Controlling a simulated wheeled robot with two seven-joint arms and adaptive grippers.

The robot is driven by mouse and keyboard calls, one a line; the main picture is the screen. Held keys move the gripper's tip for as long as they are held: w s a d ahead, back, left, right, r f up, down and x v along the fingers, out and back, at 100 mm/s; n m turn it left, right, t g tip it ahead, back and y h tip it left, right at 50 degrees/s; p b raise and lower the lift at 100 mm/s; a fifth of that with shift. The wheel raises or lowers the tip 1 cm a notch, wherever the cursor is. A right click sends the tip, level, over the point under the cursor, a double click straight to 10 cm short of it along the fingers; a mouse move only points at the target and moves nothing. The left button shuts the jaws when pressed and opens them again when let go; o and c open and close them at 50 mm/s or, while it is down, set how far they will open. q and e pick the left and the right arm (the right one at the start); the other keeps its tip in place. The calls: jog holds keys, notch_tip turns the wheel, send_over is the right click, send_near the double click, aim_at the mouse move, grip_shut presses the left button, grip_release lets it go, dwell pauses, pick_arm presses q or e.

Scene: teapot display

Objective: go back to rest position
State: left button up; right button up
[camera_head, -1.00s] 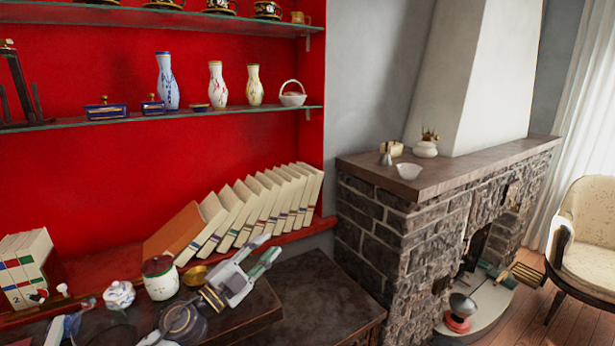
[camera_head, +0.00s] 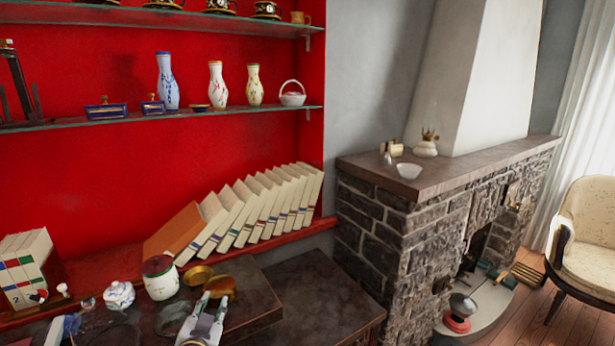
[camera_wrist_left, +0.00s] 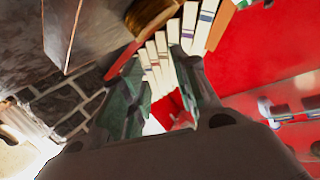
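My left gripper (camera_head: 214,301) shows at the bottom of the head view, with its two fingers pointing away from me over the dark cabinet top. In the left wrist view the dark green fingers (camera_wrist_left: 158,100) stand apart with nothing held between them. The books show through the gap, further off. In the head view an amber-brown round piece (camera_head: 220,287) lies just beyond the fingertips; I cannot tell whether they touch it. My right gripper is not in view.
A lidded white jar (camera_head: 160,277), a brass bowl (camera_head: 197,276) and a small white pot (camera_head: 119,295) stand close to the left of the gripper. A row of leaning books (camera_head: 250,208) is behind. The dark top (camera_head: 315,290) to the right is clear.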

pick_arm(q)
jog(key=s+d+f+n+g+h, duration=0.1)
jog(key=s+f+g, duration=0.6)
jog(key=s, duration=0.4)
jog(key=s+d+f+g+h, duration=0.1)
jog(key=s+f+g, duration=0.4)
jog(key=s+f, duration=0.6)
notch_tip(320, 180, down, 30)
jog(key=s+a, duration=0.2)
jog(key=s+a+f, duration=0.4)
jog(key=s+f, duration=0.6)
jog(key=s+a+f+g+y, duration=0.1)
jog(key=s+a+f, duration=0.3)
jog(key=s+f, duration=0.6)
jog(key=shift+s+a+g, duration=0.2)
jog(key=shift+s+g, duration=0.1)
jog(key=shift+s, duration=0.2)
jog(key=shift+s, duration=0.15)
